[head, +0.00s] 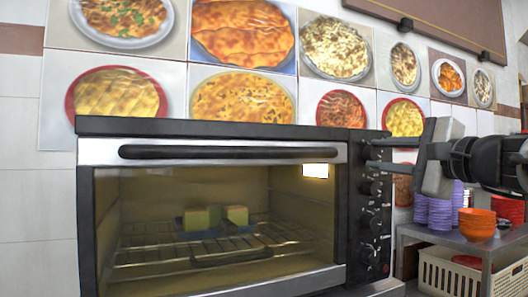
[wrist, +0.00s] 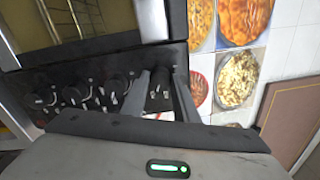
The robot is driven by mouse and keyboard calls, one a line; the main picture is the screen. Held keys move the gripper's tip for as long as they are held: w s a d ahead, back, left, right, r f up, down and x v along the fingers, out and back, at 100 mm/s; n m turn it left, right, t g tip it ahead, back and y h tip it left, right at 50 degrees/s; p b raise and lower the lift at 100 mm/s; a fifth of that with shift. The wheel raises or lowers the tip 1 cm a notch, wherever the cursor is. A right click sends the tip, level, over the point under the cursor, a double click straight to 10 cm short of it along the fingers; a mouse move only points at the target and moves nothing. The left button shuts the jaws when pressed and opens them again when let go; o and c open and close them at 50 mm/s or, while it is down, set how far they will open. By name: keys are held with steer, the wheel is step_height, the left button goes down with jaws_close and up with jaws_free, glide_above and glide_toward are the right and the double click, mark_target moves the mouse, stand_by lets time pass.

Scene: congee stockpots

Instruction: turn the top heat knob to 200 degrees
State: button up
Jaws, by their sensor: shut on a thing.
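A countertop oven (head: 210,152) with a black frame and silver trim has a column of dark knobs down its right-hand panel. My gripper (head: 369,153) reaches in from the right at the uppermost knob, with one finger above it and one below. In the wrist view, my gripper (wrist: 161,92) has its two grey fingers on either side of the end knob, the top heat knob (wrist: 158,88). The fingers are shut on this knob. In the head view the fingers partly hide it. The dial markings are too small to read.
Lower knobs (head: 371,220) run down the panel below my gripper. The oven door is shut, with a blue dish of yellowish blocks (head: 215,217) on the rack inside. A metal table (head: 440,236) with purple and orange bowls (head: 477,222) stands right, above a cream basket (head: 445,275).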

steer(key=shift+m, duration=0.3)
steer(key=o, duration=1.1)
steer(key=shift+c, duration=0.2)
steer(key=shift+s, duration=0.1)
